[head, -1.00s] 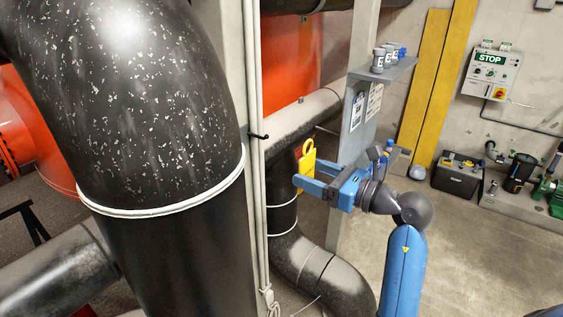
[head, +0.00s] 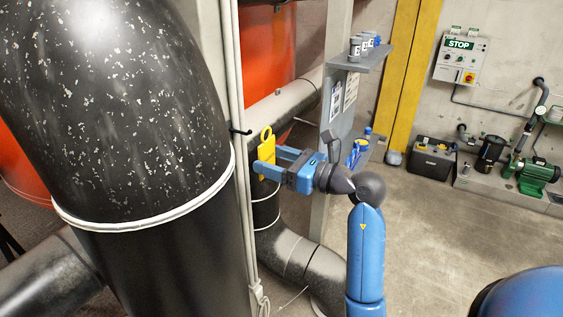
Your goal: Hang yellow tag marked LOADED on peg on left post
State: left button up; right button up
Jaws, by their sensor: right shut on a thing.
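The yellow tag (head: 266,139) is in the head view, held upright in my right gripper (head: 265,168). The gripper is shut on it, and the tag's loop end points up above the fingers. Any marking on the tag is too small to read. The black peg (head: 240,132) sticks out to the right from the pale left post (head: 230,60). The tag is just right of the peg in the picture, apart from it. I cannot tell the depth between them. My left gripper is not in view.
A large black pipe elbow (head: 110,110) fills the left side. A grey post with a shelf (head: 358,62) holding small grey containers stands behind my right arm. A STOP panel (head: 460,60) hangs on the back wall. The floor at right (head: 430,230) is mostly open.

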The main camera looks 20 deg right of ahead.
jog(key=shift+x, duration=1.95)
jog(key=w+a, duration=0.1)
jog(key=w+a+f, duration=0.1)
jog(key=shift+w+f, duration=0.3)
jog(key=shift+w, duration=0.05)
jog(key=shift+a+f, duration=0.1)
jog(key=o, duration=1.1)
